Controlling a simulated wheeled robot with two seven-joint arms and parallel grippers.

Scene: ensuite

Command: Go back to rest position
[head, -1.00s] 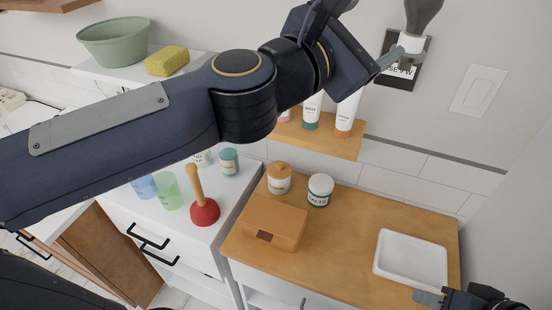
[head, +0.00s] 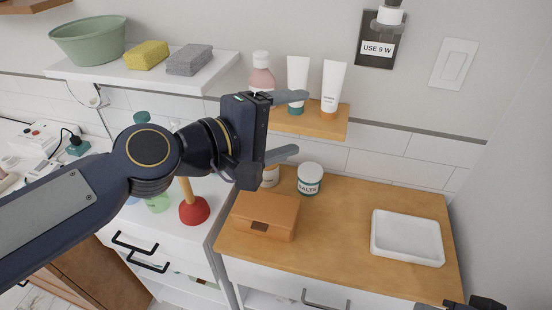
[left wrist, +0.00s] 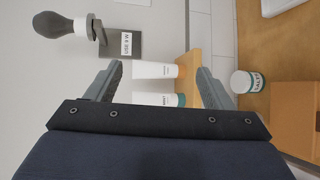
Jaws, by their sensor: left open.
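My left gripper (head: 300,122) is open and empty in front of the small wooden shelf, fingers pointing right. In the left wrist view its two fingers (left wrist: 160,72) stand wide apart with nothing between them touching either. A dark grey bulb (left wrist: 50,23) sits on the wall fixture (left wrist: 122,44), which has a "USE 9 W" label; the gripper is clear of both. In the head view the fixture (head: 378,48) is at the top right. My right gripper (head: 428,306) shows only a sliver at the bottom right edge, so its jaws cannot be judged.
White tubes (head: 333,88) and a pink bottle (head: 262,75) stand on the wooden shelf (head: 310,122) close to the left fingers. Below are a salts jar (head: 310,180), an orange box (head: 266,214), a white tray (head: 408,238) and a red plunger (head: 195,211). The counter's middle is clear.

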